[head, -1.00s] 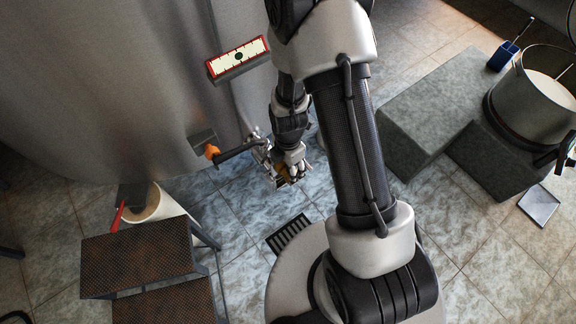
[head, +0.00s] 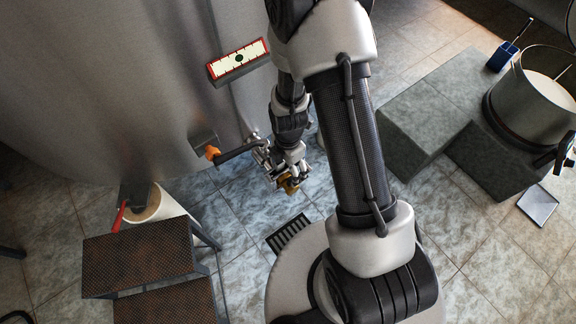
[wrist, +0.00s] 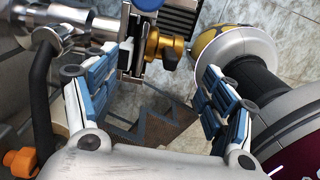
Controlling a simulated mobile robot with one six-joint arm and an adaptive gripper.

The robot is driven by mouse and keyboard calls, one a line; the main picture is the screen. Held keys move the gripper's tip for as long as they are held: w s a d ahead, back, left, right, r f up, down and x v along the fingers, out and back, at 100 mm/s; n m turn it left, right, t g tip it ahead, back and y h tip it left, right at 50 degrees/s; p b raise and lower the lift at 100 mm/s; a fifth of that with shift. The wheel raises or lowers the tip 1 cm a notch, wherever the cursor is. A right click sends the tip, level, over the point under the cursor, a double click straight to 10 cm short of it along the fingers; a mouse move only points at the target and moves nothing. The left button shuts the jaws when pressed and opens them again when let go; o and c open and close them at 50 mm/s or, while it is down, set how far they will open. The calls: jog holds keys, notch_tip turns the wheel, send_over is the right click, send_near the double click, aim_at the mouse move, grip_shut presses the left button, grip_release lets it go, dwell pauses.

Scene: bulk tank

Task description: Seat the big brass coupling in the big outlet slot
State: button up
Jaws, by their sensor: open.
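The big brass coupling (wrist: 162,47) shows in the wrist view beyond and between my gripper's fingers. Its left end meets an upright grey metal plate (wrist: 133,50), which seems to belong to the outlet; I cannot tell how deep it sits in any slot. My gripper (wrist: 158,75) is open, with blue-padded fingers spread to either side and a gap to the coupling on the right. In the head view my gripper (head: 275,162) is beside the tank's outlet pipe (head: 238,151), and the brass coupling (head: 289,184) shows just below it.
The steel tank (head: 110,80) fills the left, with an orange knob (head: 212,153) near the pipe. A dark step stool (head: 140,252) stands lower left. Grey blocks (head: 415,105) and a pot (head: 530,105) stand right. A floor grate (head: 289,232) lies below my gripper.

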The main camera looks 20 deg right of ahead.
notch_tip(320, 180, up, 20)
jog(key=r+m+t+p, duration=0.1)
jog(key=m+p, duration=0.3)
jog(key=s+r+m+t, duration=0.3)
jog(key=s+r+m, duration=1.2)
jog(key=r+m, duration=0.2)
notch_tip(320, 180, up, 3)
jog(key=shift+f+m+t, duration=0.15)
jog(key=shift+m+t, duration=0.15)
jog(key=shift+c, duration=0.3)
